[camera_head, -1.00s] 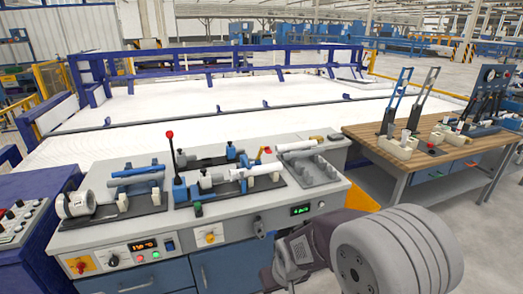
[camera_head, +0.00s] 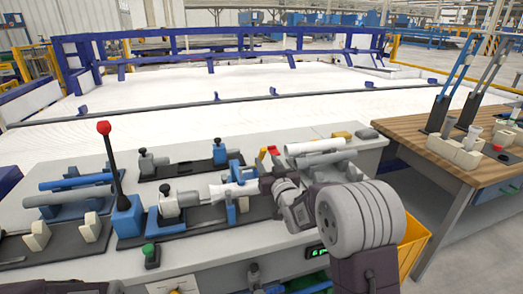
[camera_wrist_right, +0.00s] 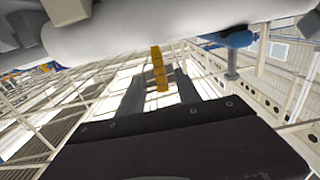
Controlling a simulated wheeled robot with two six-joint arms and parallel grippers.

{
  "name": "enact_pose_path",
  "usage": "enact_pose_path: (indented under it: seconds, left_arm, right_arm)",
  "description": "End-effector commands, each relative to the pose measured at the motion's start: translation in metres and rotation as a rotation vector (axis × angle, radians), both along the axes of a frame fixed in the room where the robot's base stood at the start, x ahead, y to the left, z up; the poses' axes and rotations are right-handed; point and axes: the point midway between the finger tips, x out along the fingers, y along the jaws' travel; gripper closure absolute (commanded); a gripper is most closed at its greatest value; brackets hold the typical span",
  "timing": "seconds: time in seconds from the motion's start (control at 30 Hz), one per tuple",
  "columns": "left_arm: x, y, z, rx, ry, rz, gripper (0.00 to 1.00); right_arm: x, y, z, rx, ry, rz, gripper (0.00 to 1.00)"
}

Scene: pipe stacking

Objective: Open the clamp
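The clamp handle shows as a yellow bar (camera_head: 263,154) with a red piece (camera_head: 273,150) beside it, rising at the right end of the middle fixture. A white flared pipe (camera_head: 228,189) lies in this fixture. My right gripper (camera_head: 268,182) is just in front of the handle and partly hides the clamp's lower part. In the right wrist view the yellow bar (camera_wrist_right: 158,68) stands between the two grey fingers of my right gripper (camera_wrist_right: 158,88), which are apart with gaps to it. My left gripper is not in view.
A red-knobbed lever (camera_head: 104,127) on a blue base stands left of the fixture. A white pipe (camera_head: 314,145) lies on a rack behind my right gripper. A wooden table (camera_head: 430,140) stands at the right.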

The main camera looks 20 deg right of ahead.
Motion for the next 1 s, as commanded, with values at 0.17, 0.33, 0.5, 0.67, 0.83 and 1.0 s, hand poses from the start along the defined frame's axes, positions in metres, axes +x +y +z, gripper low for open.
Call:
enact_pose_path:
  seconds: [0.17,0.33,0.5,0.67,0.83,1.0]
  left_arm:
    - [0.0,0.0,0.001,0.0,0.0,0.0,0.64]
    - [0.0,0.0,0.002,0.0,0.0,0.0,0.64]
    - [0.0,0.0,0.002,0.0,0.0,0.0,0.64]
    - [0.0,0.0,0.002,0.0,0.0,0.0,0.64]
    - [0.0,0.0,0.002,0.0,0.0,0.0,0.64]
    - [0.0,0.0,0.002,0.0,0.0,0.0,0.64]
  right_arm:
    - [0.029,0.001,0.0,0.0,0.001,0.001,0.6]
    - [0.064,0.003,0.0,0.0,0.002,0.001,0.6]
    - [0.084,0.003,0.0,0.001,0.003,0.0,0.6]
    - [0.089,0.003,0.0,0.001,0.003,0.0,0.6]
    - [0.089,0.003,0.0,0.001,0.004,0.0,0.6]
    - [0.089,0.003,0.0,0.001,0.004,0.0,1.0]
